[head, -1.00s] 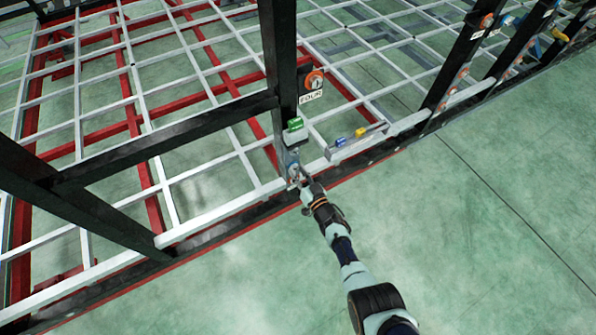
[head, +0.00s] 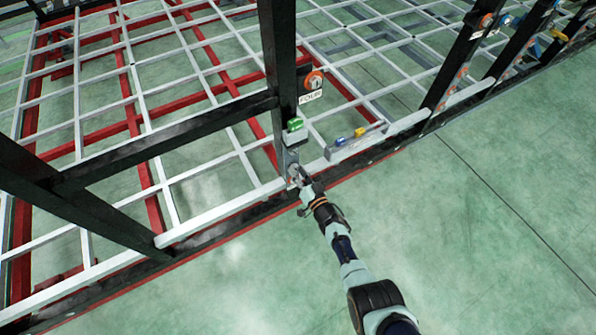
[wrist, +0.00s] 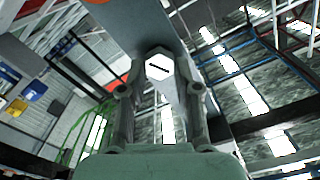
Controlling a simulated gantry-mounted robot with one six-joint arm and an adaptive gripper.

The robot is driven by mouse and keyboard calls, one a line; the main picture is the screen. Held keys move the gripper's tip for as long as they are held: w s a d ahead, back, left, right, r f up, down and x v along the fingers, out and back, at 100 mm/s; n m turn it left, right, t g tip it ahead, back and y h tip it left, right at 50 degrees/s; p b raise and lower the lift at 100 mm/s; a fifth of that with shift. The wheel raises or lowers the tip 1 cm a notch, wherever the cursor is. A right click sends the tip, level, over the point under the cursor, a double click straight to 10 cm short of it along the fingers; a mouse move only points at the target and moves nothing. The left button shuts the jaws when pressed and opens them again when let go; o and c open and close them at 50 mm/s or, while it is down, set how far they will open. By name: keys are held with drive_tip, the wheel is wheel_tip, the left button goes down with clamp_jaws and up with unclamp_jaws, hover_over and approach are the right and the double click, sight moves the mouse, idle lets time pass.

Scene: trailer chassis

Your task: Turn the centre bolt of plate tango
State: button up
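A hexagonal bolt head (wrist: 160,67), pale with a dark line across it, sits on a grey plate (wrist: 138,28) in the wrist view. In the head view my gripper (head: 294,172) is at the lower part of a dark post (head: 278,60), in front of a small grey plate (head: 291,157). The bolt is too small to make out there. No tango label is readable.
The post carries a sign reading FOUR (head: 311,97), an orange round fitting (head: 314,80) and a green block (head: 295,124). A ledge to the right holds blue (head: 340,141) and yellow (head: 360,132) pieces. A dark diagonal beam (head: 165,139) is left. The green floor at right is clear.

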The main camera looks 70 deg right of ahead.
drive_tip(key=o, duration=0.4)
drive_tip(key=shift+s+a+f, duration=0.1)
drive_tip(key=shift+a, duration=0.05)
drive_tip(key=v, duration=1.2)
